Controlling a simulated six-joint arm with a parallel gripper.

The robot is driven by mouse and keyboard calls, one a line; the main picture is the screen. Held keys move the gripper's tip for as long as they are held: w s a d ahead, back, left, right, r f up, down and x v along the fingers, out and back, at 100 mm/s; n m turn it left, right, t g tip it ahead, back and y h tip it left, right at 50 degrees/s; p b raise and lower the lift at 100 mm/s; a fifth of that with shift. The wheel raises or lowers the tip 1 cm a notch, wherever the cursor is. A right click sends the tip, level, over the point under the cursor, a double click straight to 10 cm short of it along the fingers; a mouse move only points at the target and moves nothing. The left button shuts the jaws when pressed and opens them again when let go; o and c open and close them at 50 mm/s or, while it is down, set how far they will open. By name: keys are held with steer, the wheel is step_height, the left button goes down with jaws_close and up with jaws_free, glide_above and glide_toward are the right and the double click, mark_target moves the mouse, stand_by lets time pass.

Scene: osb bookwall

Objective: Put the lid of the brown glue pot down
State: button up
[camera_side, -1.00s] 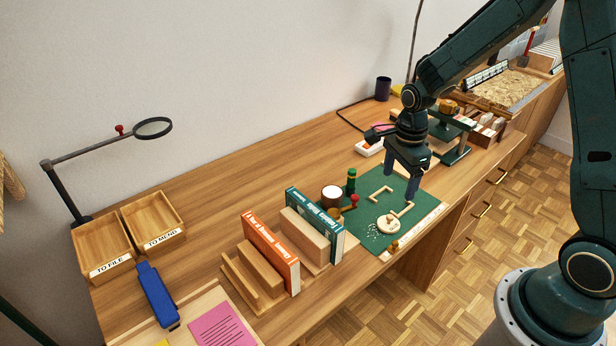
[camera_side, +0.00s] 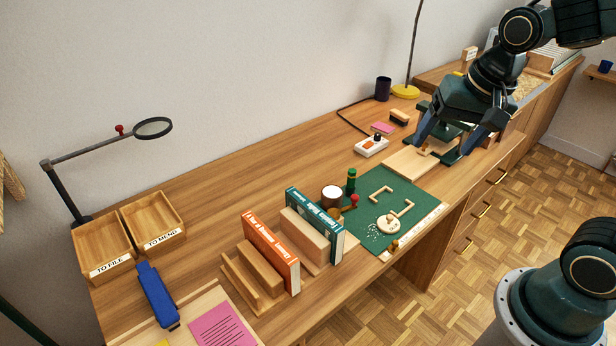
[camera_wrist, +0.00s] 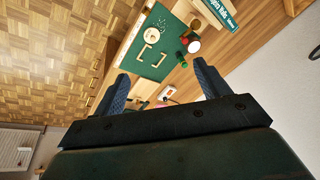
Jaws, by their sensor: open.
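A round pale disc with a small knob (camera_side: 388,224), which looks like the lid, lies flat on the mat, apart from the pot. The disc also shows in the wrist view (camera_wrist: 154,36). My gripper (camera_side: 446,138) is open and empty, raised to the right of the mat and well away from pot and disc. Its spread fingers show in the wrist view (camera_wrist: 160,72).
A green bottle (camera_side: 351,181) and a small red-topped item (camera_side: 354,200) stand beside the pot. Two pale angled pieces lie on the mat. Books (camera_side: 271,250) stand to its left. A pale board (camera_side: 402,164) and a green metal stand are near my gripper.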

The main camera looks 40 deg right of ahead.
steer(key=s+a+r+n+t, duration=0.2)
steer(key=s+r+n, duration=0.1)
steer(key=s+n, duration=0.5)
steer(key=shift+s+r, duration=0.35)
steer(key=shift+s, duration=0.25)
